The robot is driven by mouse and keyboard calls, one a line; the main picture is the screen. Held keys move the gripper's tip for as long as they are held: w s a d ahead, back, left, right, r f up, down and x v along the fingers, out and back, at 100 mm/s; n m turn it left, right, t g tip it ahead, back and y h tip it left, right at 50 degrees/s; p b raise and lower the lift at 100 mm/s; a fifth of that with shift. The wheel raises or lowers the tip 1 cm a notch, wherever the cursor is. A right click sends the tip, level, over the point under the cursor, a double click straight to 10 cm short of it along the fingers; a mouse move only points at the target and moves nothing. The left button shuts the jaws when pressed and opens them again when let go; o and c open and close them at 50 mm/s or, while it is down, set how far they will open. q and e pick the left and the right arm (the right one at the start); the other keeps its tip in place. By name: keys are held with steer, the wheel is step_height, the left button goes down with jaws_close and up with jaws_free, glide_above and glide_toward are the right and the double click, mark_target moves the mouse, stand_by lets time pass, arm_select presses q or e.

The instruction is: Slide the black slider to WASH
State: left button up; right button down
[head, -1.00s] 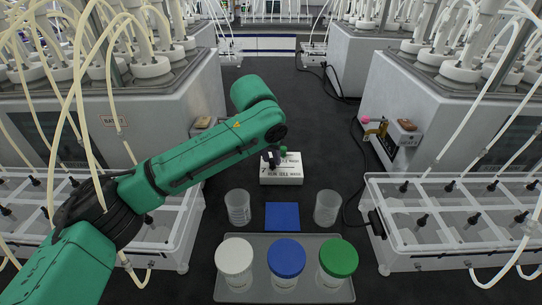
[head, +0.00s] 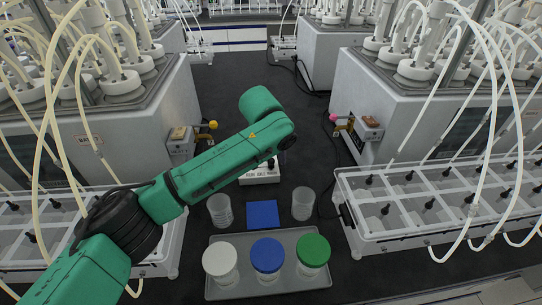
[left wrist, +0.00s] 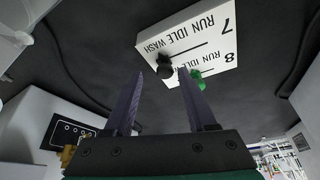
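A white box (head: 259,179) stands on the dark bench, partly hidden behind my left arm. In the left wrist view the box (left wrist: 205,30) shows two rows, 7 and 8, each printed RUN IDLE WASH and seen upside down. The black slider (left wrist: 165,72) appears at the left end of row 7's line, by the word WASH. A green slider (left wrist: 197,79) is on row 8, partly behind a finger. My left gripper (left wrist: 160,73) is open, its fingertips apart with the black slider seen between them; contact cannot be told. My right gripper is not in view.
A grey tray (head: 216,287) holds white, blue and green lidded jars. Two clear cups (head: 219,209) (head: 303,204) flank a blue square (head: 263,214). Levers with a yellow ball (head: 213,125) and pink ball (head: 333,118) stand at the sides. White racks (head: 400,245) edge the bench.

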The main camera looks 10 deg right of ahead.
arm_select(q)
steer(key=shift+a, duration=0.1)
steer(key=shift+r, duration=0.1)
steer(key=v, duration=1.4)
steer(key=shift+b, duration=0.45)
steer(key=shift+s+r, duration=0.1)
steer(key=shift+r, duration=0.05)
